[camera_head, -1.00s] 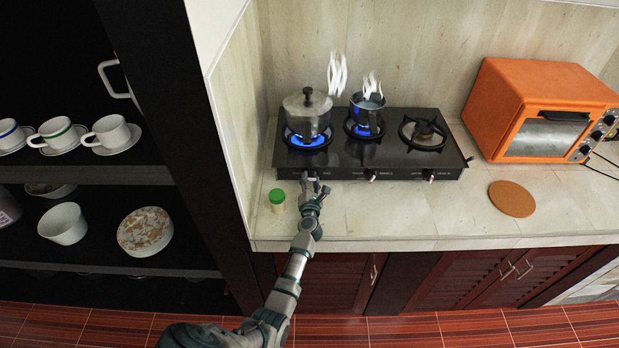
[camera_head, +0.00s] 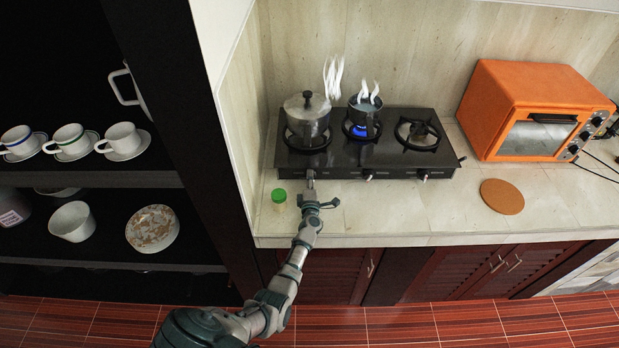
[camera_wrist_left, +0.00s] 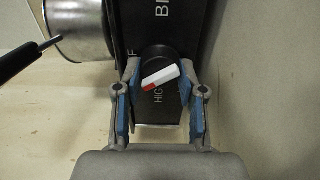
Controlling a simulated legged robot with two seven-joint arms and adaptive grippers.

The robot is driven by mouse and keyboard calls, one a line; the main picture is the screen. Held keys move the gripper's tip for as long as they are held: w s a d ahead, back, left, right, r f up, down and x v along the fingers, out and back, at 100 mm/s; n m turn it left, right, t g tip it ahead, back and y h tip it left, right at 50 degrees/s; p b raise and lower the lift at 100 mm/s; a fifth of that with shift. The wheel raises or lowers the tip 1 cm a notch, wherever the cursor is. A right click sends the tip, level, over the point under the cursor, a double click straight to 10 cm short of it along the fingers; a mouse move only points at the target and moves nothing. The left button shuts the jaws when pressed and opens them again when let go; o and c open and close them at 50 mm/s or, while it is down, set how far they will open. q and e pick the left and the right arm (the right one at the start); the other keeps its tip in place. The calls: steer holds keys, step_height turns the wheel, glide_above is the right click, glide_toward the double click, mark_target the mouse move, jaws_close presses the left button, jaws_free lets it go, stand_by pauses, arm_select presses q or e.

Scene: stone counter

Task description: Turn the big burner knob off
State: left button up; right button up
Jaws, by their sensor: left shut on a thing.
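The big burner knob (camera_wrist_left: 162,76) is black and round with a white, red-tipped pointer, and sits slanted between my fingers in the left wrist view. My left gripper (camera_wrist_left: 160,72) is shut on it, a finger at each side. In the head view my left gripper (camera_head: 311,182) is at the left end of the front of the black stove (camera_head: 345,172), and hides most of the knob there. The left burner (camera_head: 290,140) under the lidded pot (camera_head: 305,118) shows no flame. The middle burner under the small saucepan (camera_head: 364,109) has a blue flame. My right gripper is not in view.
A green-capped jar (camera_head: 279,200) stands on the counter just left of my left gripper. A wall is close to the stove's left. An orange oven (camera_head: 530,100) and a round brown mat (camera_head: 502,197) are at right. The front counter (camera_head: 400,215) is clear.

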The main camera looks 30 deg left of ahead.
arm_select(q)
steer(key=m, duration=0.2)
steer(key=m+p, duration=0.1)
steer(key=shift+d+f+m+p, duration=0.2)
steer(key=shift+m+p, duration=0.1)
steer(key=shift+m, duration=0.1)
steer(key=shift+f+m, duration=0.1)
steer(key=shift+m, duration=0.5)
steer(key=shift+s+f+m, duration=0.1)
steer(key=shift+f+m, duration=0.05)
steer(key=shift+m, duration=0.15)
steer(key=o, duration=1.1)
steer(key=shift+o, duration=0.2)
steer(key=shift+r, duration=0.2)
steer(key=shift+d, duration=0.1)
steer(key=v, duration=1.1)
steer(key=shift+s+d, duration=0.2)
steer(key=shift+s, duration=0.15)
